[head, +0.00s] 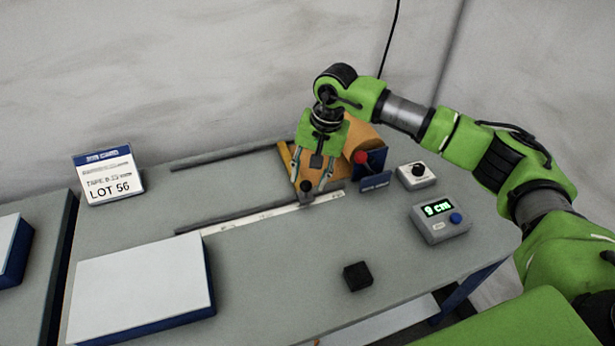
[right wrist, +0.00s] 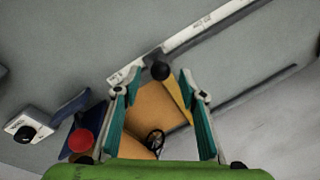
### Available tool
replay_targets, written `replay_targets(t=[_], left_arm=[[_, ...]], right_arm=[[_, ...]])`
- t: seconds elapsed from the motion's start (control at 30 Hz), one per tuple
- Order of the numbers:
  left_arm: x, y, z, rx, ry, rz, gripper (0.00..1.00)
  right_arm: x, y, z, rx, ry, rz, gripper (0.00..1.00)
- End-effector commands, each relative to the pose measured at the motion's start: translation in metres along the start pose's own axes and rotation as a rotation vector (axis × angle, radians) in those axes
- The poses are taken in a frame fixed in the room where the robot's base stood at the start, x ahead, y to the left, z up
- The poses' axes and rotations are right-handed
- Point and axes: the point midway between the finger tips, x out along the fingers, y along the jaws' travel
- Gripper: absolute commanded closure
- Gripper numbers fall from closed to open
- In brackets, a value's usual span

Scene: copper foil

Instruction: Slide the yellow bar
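The yellow bar (head: 286,160) lies at the left edge of the orange copper foil sheet, between two dark rails; part of it is hidden behind my right gripper. In the right wrist view the yellow bar (right wrist: 176,90) shows beside the right finger. A dark slider with a round black knob (head: 306,187) sits on the white ruler strip near the bar's front end. My right gripper (head: 310,181) is open above it, pointing down. In the right wrist view the knob (right wrist: 160,70) appears between the spread fingertips, with visible gaps. My left gripper is not in view.
A display box (head: 440,219) reads "9 cm". A black cube (head: 357,276), a white-topped block (head: 140,287) and a LOT 56 sign (head: 108,175) stand around. The rail area leftward is clear.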

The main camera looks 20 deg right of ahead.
Motion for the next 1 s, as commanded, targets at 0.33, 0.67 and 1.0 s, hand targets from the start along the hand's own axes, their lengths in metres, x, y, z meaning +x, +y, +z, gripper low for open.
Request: replay_targets(t=[0.33,0.67,1.0], left_arm=[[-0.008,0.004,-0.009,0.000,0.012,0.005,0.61],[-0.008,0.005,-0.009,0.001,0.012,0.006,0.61],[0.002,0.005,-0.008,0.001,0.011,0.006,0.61]], right_arm=[[0.027,0.000,0.000,-0.001,0.000,0.000,0.62],[0.028,0.000,0.000,-0.001,0.000,-0.001,0.91],[0.028,0.012,-0.009,0.003,0.002,0.000,1.00]])
